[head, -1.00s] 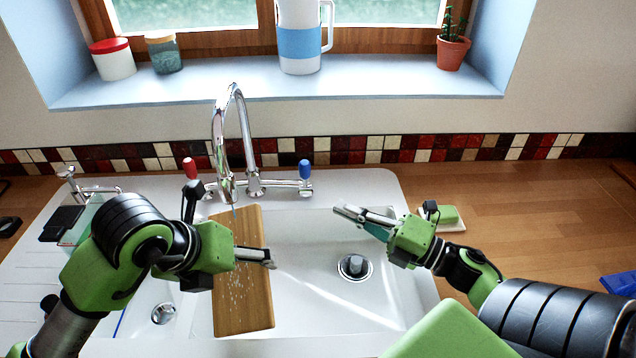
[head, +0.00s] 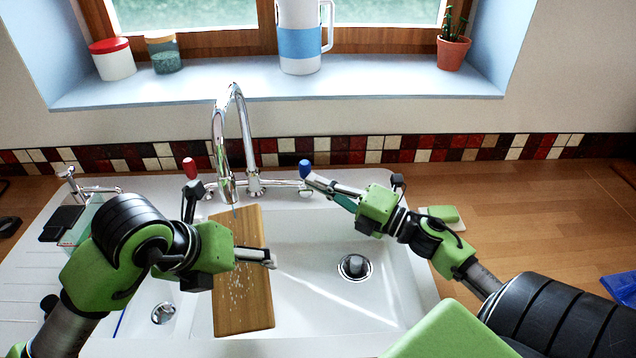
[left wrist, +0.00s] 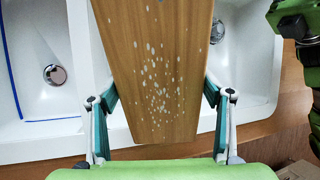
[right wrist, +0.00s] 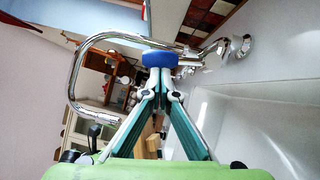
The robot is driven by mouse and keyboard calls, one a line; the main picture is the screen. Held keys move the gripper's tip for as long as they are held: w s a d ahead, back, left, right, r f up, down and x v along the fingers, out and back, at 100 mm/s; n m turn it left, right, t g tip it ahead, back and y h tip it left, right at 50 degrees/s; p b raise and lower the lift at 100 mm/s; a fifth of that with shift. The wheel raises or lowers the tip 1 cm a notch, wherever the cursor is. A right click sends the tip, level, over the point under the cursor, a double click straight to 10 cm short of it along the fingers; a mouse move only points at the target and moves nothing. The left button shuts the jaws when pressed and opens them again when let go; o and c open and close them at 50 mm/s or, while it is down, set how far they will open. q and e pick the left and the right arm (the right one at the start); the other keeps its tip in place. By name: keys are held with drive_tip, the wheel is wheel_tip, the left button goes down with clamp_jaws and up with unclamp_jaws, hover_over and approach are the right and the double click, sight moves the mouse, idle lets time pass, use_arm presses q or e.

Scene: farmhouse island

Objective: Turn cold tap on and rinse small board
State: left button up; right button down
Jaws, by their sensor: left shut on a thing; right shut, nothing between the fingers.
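The small wooden board (head: 243,300) is held over the sink below the spout, with pale specks on its face. My left gripper (head: 255,257) is shut on the board; the left wrist view shows the board (left wrist: 155,60) between its fingers. The chrome tap (head: 222,130) has a red-topped handle (head: 190,168) on the left and a blue-topped handle (head: 305,169) on the right. A short thin bluish streak shows just under the spout. My right gripper (head: 316,183) is shut and empty, its tips at the blue knob (right wrist: 160,59); I cannot tell if they touch.
The white sink (head: 385,300) has a drain with a plug (head: 355,266) right of the board. A green sponge (head: 440,214) lies on a dish by the right rim. A jug (head: 300,40), jars and a plant (head: 453,50) stand on the sill. The right worktop (head: 540,200) is mostly clear.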

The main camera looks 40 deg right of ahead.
drive_tip(key=shift+w+d+r, duration=0.5)
drive_tip(key=shift+w, duration=0.15)
drive_tip(key=shift+a, duration=0.1)
